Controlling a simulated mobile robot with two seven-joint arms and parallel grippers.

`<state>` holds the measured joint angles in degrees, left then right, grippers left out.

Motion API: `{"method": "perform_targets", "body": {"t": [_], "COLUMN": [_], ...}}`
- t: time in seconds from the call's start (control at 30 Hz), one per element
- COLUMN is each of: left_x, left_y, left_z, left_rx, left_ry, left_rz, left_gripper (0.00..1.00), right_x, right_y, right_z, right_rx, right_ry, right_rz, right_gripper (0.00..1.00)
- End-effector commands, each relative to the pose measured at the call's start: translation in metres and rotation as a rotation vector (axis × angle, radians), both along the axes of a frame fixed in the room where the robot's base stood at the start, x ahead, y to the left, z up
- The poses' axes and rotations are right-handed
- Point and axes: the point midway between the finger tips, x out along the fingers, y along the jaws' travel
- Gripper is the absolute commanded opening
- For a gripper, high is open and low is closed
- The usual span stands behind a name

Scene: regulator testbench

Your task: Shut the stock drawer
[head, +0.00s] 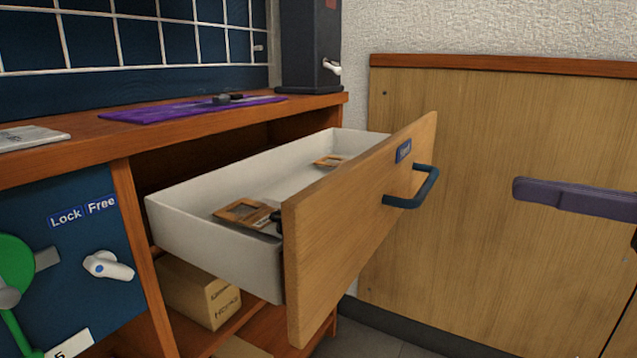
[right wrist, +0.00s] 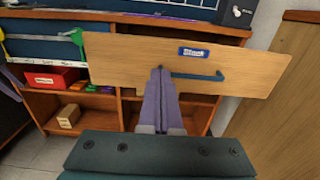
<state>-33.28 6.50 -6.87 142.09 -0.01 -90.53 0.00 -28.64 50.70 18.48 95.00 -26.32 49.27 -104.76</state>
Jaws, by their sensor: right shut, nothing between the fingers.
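The stock drawer (head: 225,245) is pulled well out of the bench in the head view. Its wooden front (head: 360,225) has a blue bar handle (head: 413,190) and a small blue label. In the right wrist view the drawer front (right wrist: 130,60) shows its "Stock" label and handle (right wrist: 195,76). My right gripper (head: 522,191) is shut and empty, to the right of the handle and apart from it in the head view. Its purple fingers (right wrist: 160,75) point at the drawer front in the wrist view; whether they touch it is unclear there. My left gripper is not in view.
The drawer holds wooden-framed pieces (head: 243,212). A cardboard box (head: 198,290) sits on the shelf below. The bench top (head: 75,140) carries a purple mat (head: 190,109). A wooden panel (head: 465,130) stands behind, at the right. A red bin (right wrist: 55,77) stands on a shelf.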

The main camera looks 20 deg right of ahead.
Motion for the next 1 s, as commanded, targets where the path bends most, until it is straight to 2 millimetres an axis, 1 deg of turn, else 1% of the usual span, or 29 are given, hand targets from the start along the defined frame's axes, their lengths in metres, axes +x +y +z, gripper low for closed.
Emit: {"method": "perform_targets", "body": {"t": [0.03,0.3,0.5,0.73,1.0], "left_x": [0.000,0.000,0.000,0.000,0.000], "left_y": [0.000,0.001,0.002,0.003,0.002], "left_z": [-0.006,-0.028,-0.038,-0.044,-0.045], "left_rx": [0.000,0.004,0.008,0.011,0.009], "left_ry": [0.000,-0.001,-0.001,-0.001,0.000], "left_rz": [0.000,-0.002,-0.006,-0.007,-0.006], "left_gripper": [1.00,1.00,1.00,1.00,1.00], "right_x": [0.006,0.049,0.072,0.089,0.094], "right_y": [0.006,0.043,0.062,0.076,0.080], "right_z": [-0.002,-0.002,-0.001,0.000,0.000], "right_rx": [0.000,0.000,0.003,0.004,0.004], "right_ry": [-0.003,-0.005,-0.002,0.000,0.002], "right_rz": [0.003,0.002,0.000,-0.001,-0.002], "right_gripper": [0.00,0.00,0.00,0.00,0.00]}}
